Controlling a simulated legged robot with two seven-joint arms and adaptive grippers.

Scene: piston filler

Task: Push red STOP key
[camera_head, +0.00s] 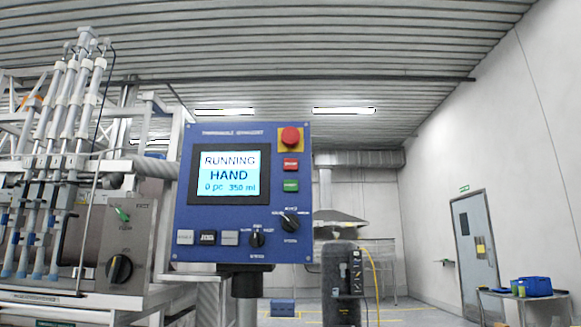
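A blue control panel (240,250) stands on a dark post in the middle of the head view. On its right side a small red key (290,164) sits below a round red mushroom button (291,136) on a yellow base. The key's label is too small to read. A green key (290,186) is just below the red key. The panel's screen (229,175) reads RUNNING, HAND, 0 pc, 350 ml. Neither of my grippers shows in this view, and nothing covers the panel's keys.
The filling machine (130,240) with several upright tubes stands at the left, close to the panel. Two black rotary knobs (290,222) sit low on the panel. A dark column (342,280) stands behind to the right. A table (525,294) is far right.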

